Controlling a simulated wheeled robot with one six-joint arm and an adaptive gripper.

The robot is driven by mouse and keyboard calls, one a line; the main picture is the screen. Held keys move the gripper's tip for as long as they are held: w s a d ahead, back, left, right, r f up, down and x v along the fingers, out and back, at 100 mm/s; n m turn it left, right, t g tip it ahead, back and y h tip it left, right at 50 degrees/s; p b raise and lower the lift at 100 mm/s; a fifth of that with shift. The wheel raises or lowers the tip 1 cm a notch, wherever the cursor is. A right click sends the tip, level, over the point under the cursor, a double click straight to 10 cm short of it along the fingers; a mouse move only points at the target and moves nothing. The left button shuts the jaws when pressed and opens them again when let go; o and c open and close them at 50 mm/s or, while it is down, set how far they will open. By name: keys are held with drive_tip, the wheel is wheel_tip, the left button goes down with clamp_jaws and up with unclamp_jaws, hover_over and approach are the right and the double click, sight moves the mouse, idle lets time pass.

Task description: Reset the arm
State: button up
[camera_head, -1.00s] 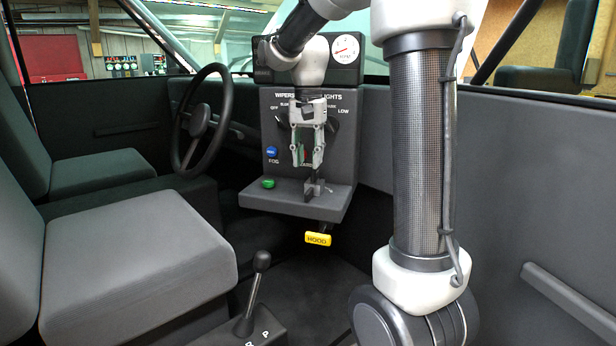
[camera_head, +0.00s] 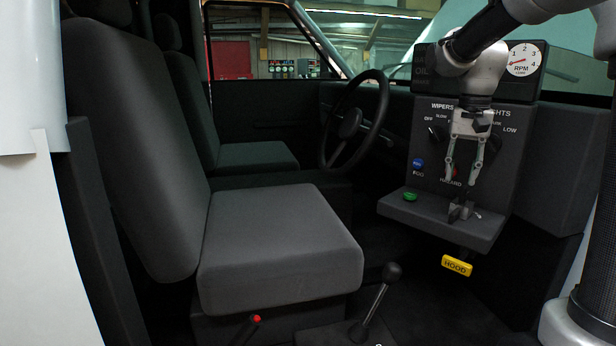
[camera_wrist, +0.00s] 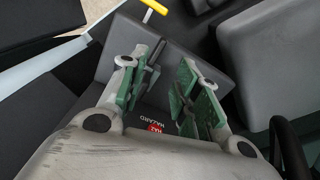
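My gripper (camera_head: 461,181) hangs pointing down in front of the dark dashboard panel (camera_head: 432,165), above its small shelf (camera_head: 440,222). Its two green-padded fingers are apart in the wrist view (camera_wrist: 163,80), with nothing held between them. The red HAZARD button (camera_wrist: 155,128) shows on the panel between the finger bases. In the head view it is partly hidden behind my gripper. A dark bracket-like piece (camera_head: 462,210) stands on the shelf below the fingertips.
The panel carries WIPERS and LIGHTS knobs, a blue FOG button (camera_head: 417,164) and a round RPM gauge (camera_head: 524,59). A green button (camera_head: 410,197) is on the shelf. A yellow HOOD handle (camera_head: 457,265) hangs below. The steering wheel (camera_head: 355,120), seat (camera_head: 275,240) and shift lever (camera_head: 380,300) are left.

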drive_tip(key=s+a+f+n+t, duration=0.1)
drive_tip(key=s+n+t, duration=0.1)
drive_tip(key=s, duration=0.9)
drive_tip(key=s+a+f+n+t, duration=0.1)
drive_tip(key=s+n, duration=0.4)
drive_tip(key=s, duration=0.6)
drive_tip(key=shift+s+a+f+t, duration=0.2)
drive_tip(key=shift+s+f+t, duration=0.05)
drive_tip(key=shift+f+t, duration=0.35)
